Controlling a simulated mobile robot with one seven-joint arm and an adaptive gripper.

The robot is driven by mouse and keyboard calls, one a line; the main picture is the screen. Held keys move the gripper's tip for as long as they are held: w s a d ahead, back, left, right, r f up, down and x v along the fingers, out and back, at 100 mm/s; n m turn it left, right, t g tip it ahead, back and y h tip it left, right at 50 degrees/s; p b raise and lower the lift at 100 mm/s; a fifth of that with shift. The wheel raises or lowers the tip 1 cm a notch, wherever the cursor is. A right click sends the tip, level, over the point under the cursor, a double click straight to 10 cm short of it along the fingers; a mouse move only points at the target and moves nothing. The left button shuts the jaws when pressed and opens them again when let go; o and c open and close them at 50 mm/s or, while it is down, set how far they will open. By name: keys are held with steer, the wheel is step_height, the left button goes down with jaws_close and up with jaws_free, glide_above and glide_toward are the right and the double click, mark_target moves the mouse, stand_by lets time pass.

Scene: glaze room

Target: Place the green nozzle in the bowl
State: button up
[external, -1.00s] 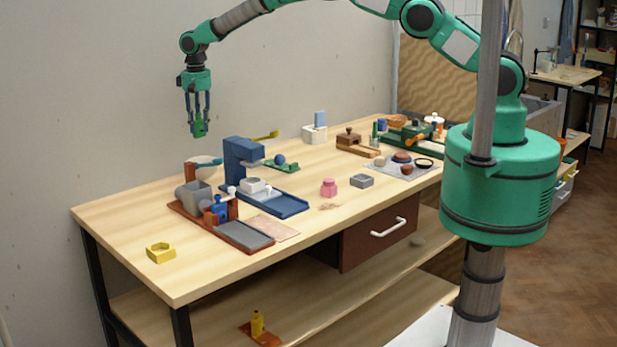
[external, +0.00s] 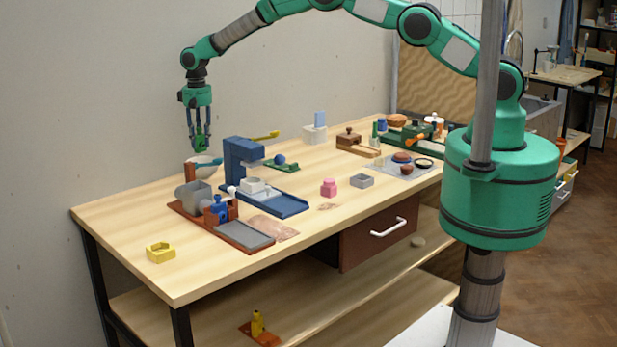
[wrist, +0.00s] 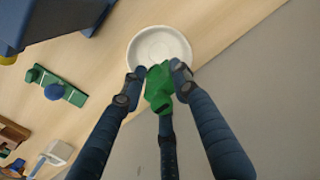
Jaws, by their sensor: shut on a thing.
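The green nozzle (wrist: 159,90) is held between the fingertips of my gripper (wrist: 157,73), which is shut on it. In the external view the nozzle (external: 203,143) hangs at the bottom of my gripper (external: 199,146), above the back left of the workbench. The white bowl (wrist: 136,46) is round and shows no contents in the wrist view. The nozzle overlaps its near rim there. In the external view the bowl (external: 205,171) stands behind the grey and brown equipment and is partly hidden. The nozzle appears just above it; the exact gap is hard to tell.
A tall blue stand (external: 236,165) is close to the right of the bowl. A brown-based device (external: 240,240) with a grey cylinder stands in front. A green piece with a blue ball (wrist: 54,91) lies nearby. The wall is close behind.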

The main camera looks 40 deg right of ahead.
steer(key=shift+f+b, duration=0.5)
steer(key=shift+f, duration=2.35)
steer(key=o, duration=1.2)
steer(key=shift+r+p, duration=0.65)
steer(key=shift+r, duration=2.85)
